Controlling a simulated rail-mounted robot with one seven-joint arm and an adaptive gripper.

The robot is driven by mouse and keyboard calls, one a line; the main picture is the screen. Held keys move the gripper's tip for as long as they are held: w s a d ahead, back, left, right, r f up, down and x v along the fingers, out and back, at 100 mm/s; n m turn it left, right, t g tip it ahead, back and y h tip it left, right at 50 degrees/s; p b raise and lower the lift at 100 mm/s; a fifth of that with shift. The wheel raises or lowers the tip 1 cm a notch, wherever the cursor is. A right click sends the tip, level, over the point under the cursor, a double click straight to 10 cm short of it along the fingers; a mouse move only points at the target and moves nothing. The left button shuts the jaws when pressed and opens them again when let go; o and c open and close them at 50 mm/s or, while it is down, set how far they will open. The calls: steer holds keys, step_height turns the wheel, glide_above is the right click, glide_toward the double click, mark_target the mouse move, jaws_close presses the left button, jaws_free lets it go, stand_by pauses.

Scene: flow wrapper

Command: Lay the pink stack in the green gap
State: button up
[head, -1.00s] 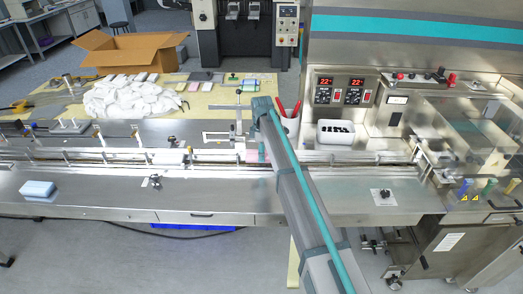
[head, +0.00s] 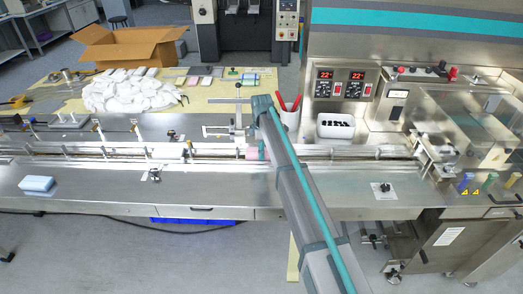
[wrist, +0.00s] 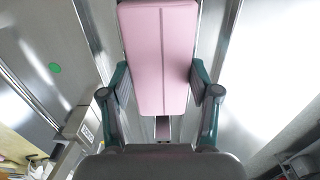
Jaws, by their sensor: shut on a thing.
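The pink stack (wrist: 160,60) is a long flat block with a seam along its middle. My gripper (wrist: 162,92) is shut on its sides, with one dark green finger on each side. In the head view my gripper (head: 258,151) is over the infeed channel, partly hidden by my arm, and a bit of the pink stack (head: 251,152) shows beside it. The stack seems to be just above or at the channel; I cannot tell whether it touches. A green gap cannot be made out in either view; a round green dot (wrist: 55,68) shows on metal in the wrist view.
The channel with rails (head: 110,151) runs left to right. A pale blue stack (head: 37,184) lies on the steel front ledge at left. A white bin (head: 335,128) and a cup with red-handled tools (head: 289,115) stand behind the channel at right.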

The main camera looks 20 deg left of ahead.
steer(key=shift+f, duration=0.2)
steer(key=o, duration=1)
steer(key=shift+c, duration=0.2)
step_height(320, 180, up, 12)
stand_by(0.3)
